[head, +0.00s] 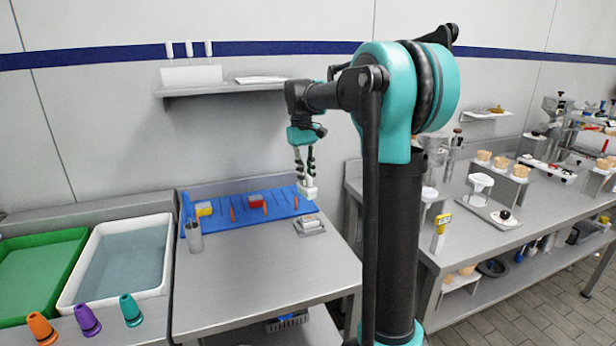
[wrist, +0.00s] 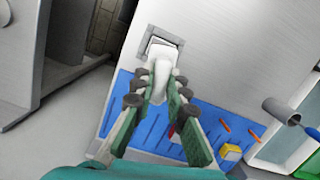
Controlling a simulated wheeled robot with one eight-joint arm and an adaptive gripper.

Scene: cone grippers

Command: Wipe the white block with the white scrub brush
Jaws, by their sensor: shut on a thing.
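The white scrub brush (head: 308,191) hangs below my gripper (head: 305,172) over the right part of the blue mat. In the wrist view my gripper (wrist: 164,88) is shut on the white brush (wrist: 163,71), one finger on each side. The white block (head: 309,221) lies on a small grey tray (head: 311,232) on the steel table, just in front of the mat. In the wrist view the block (wrist: 159,50) shows in the tray just beyond the brush, which partly covers it. In the head view the brush is above and apart from the block.
The blue mat (head: 222,223) carries a yellow-and-white item (head: 204,209), a red item (head: 255,201) and orange sticks. A metal cup (head: 194,238) stands at its left. A water tub (head: 120,262) and several cones are farther left. The table's front is clear.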

